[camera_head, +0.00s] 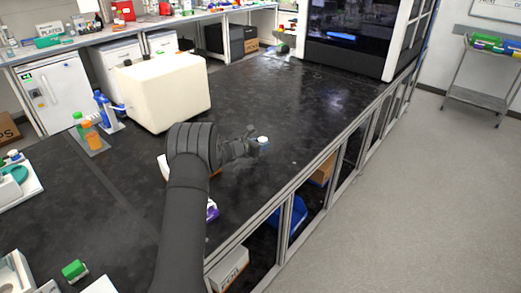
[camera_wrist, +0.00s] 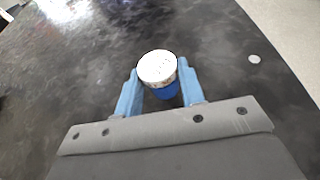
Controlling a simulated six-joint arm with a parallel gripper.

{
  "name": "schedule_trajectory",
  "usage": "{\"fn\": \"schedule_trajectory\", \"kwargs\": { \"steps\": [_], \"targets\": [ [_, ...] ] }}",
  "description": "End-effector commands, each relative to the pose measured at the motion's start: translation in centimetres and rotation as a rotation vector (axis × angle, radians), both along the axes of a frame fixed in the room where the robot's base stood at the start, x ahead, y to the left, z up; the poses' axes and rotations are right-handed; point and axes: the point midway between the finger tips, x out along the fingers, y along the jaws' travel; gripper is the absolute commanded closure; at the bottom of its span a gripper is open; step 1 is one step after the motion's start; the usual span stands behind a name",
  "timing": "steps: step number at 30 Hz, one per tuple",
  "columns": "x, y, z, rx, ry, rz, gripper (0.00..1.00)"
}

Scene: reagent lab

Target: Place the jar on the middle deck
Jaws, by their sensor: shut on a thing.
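The jar (camera_wrist: 158,68) has a white lid and a blue body. It sits between the two blue fingers of my gripper (camera_wrist: 157,88), which are shut on its sides. In the head view the jar (camera_head: 263,140) shows small at the tip of my gripper (camera_head: 257,143), over the black bench top. I cannot tell from these views whether its base touches the bench. I cannot tell which surface is the middle deck.
The black bench (camera_head: 285,105) is mostly clear around the jar. A cream box-shaped machine (camera_head: 165,90) stands at the left, with bottles (camera_head: 91,134) beside it. A large dark-windowed cabinet (camera_head: 350,35) stands at the far end. A small white disc (camera_wrist: 254,59) lies on the bench.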

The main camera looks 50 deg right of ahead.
Motion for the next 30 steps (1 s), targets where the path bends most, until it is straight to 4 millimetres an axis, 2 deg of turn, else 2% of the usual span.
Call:
{"fn": "schedule_trajectory", "kwargs": {
  "steps": [1, 5, 17, 18, 20, 30],
  "targets": [
    [0.0, 0.0, -1.0, 0.003, 0.003, 0.000, 0.90],
    [0.0, 0.0, -2.8, 0.003, 0.003, 0.001, 0.90],
    [0.0, 0.0, -3.3, 0.001, 0.000, 0.000, 0.90],
    [0.0, 0.0, -3.2, 0.001, 0.000, 0.000, 0.56],
    [0.0, 0.0, -3.2, 0.001, 0.000, 0.000, 0.45],
    [0.0, 0.0, -2.9, 0.001, 0.000, 0.000, 0.42]
  ]
}}
